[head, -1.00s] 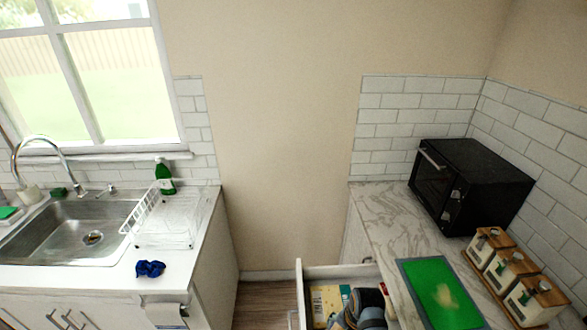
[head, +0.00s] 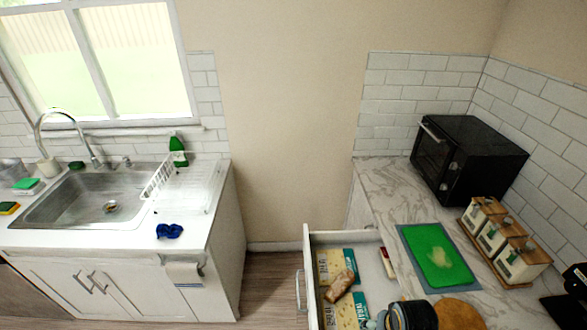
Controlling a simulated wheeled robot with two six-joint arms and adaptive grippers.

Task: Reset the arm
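A dark cylindrical part with blue-grey pieces beside it shows at the bottom edge of the head view, in front of the open drawer (head: 308,262). It looks like part of my own arm, but I cannot tell which arm. No fingertips of either gripper can be made out. In the drawer lie flat packs of wraps (head: 350,314), with a brown packaged item (head: 340,286) on top. A small red and white item (head: 387,263) lies at the drawer's right side. The drawer's near part is cut off by the frame.
The right counter (head: 395,188) holds a black oven (head: 465,160), a green cutting mat (head: 438,257), canisters (head: 497,238) and a round brown board (head: 460,314). A dark object (head: 577,282) is at the right edge. On the left are a sink (head: 90,200), dish rack (head: 190,190) and blue cloth (head: 169,231).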

